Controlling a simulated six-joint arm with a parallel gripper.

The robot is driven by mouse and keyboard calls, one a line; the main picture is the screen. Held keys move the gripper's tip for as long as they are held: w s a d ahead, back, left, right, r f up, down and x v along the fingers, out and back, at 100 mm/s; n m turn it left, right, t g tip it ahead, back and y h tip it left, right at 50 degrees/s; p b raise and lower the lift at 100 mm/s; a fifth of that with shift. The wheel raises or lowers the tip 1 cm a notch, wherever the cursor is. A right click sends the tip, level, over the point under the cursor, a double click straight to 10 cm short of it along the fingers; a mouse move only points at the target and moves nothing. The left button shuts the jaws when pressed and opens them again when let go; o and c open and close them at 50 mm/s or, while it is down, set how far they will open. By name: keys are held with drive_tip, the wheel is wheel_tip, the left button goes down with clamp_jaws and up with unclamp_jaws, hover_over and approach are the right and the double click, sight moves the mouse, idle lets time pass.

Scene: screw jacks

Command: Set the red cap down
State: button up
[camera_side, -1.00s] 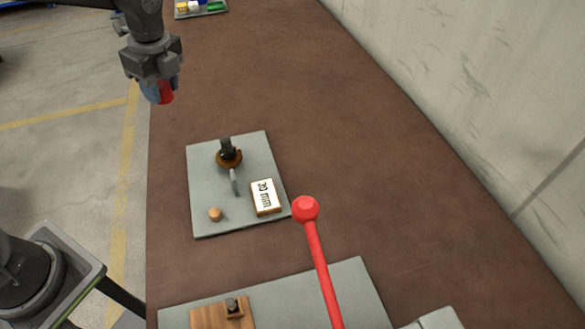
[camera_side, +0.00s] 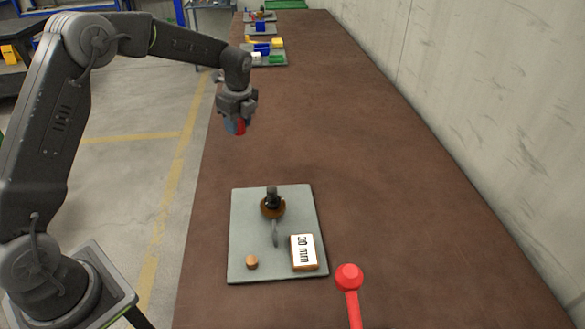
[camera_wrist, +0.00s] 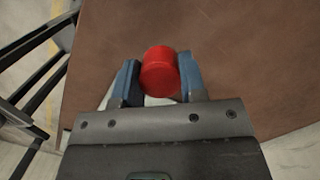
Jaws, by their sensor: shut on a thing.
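The red cap (camera_wrist: 159,72) is a short round piece held between the two blue fingers of my gripper (camera_wrist: 160,82) in the wrist view. In the side view my gripper (camera_side: 237,125) hangs near the left edge of the brown table (camera_side: 360,140), beyond the grey plate, with the red cap (camera_side: 241,127) showing low between its fingers. The cap appears to be in the air, clear of the table. A screw jack (camera_side: 272,203) with a dark top, brown round body and grey handle stands on the grey plate (camera_side: 245,230).
A red ball on a rod (camera_side: 348,278) rises in the foreground. Trays with coloured blocks (camera_side: 265,50) lie at the far end. The table's middle and right are clear.

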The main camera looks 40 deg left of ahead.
hover_over(273, 163)
drive_tip(key=f, duration=0.5)
drive_tip(key=shift+d+f, duration=0.4)
drive_tip(key=shift+f, duration=1.95)
drive_tip(key=shift+f, duration=0.1)
drive_tip(key=o, duration=0.9)
